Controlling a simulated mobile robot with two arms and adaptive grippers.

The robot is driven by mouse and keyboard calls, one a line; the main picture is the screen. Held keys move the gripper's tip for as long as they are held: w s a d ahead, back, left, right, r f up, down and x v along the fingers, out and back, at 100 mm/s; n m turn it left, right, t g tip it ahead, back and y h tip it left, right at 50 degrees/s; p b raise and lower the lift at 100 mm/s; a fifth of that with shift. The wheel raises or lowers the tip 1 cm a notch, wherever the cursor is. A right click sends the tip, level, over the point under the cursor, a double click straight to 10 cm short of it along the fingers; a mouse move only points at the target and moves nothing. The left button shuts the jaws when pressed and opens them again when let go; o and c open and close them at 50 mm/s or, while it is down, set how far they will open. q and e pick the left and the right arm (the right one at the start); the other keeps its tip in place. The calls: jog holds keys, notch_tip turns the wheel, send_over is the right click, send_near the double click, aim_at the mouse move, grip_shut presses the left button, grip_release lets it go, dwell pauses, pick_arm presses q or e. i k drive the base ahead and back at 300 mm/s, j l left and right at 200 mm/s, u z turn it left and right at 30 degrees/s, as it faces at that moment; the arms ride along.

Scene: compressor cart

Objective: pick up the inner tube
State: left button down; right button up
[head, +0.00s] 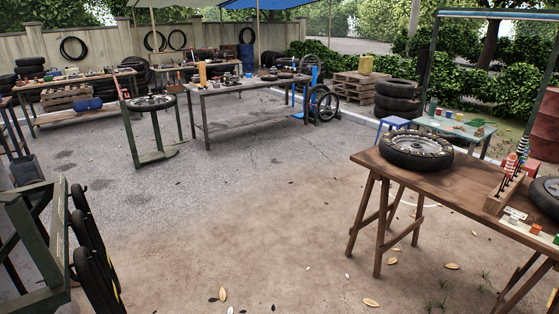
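I cannot tell for certain which thing is the inner tube. Several thin black rubber loops (92,262) hang on the green metal rack at the near left and may be tubes or tyres. Other black rings (73,48) hang on the back fence. A black tyre on a wheel (416,148) lies flat on the brown wooden table at the right. Neither of my grippers is in view.
The green rack (62,232) stands at the near left edge. The wooden trestle table (450,180) fills the right side. A long metal workbench (245,86), a wheel stand (150,104) and stacked tyres (396,103) stand farther back. The ground (230,215) between is open, with scattered leaves.

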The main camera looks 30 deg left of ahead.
aim_at(79, 200)
jog(key=i, duration=2.55)
jog(key=i+u, duration=0.1)
jog(key=u, duration=0.3)
jog(key=i+u, duration=0.1)
jog(key=u, duration=0.35)
jog(key=i+l+u, duration=0.1)
jog(key=u, duration=0.3)
jog(key=l+u, duration=0.1)
jog(key=u, duration=0.3)
jog(key=i+l+u, duration=0.1)
jog(key=u, duration=2.5)
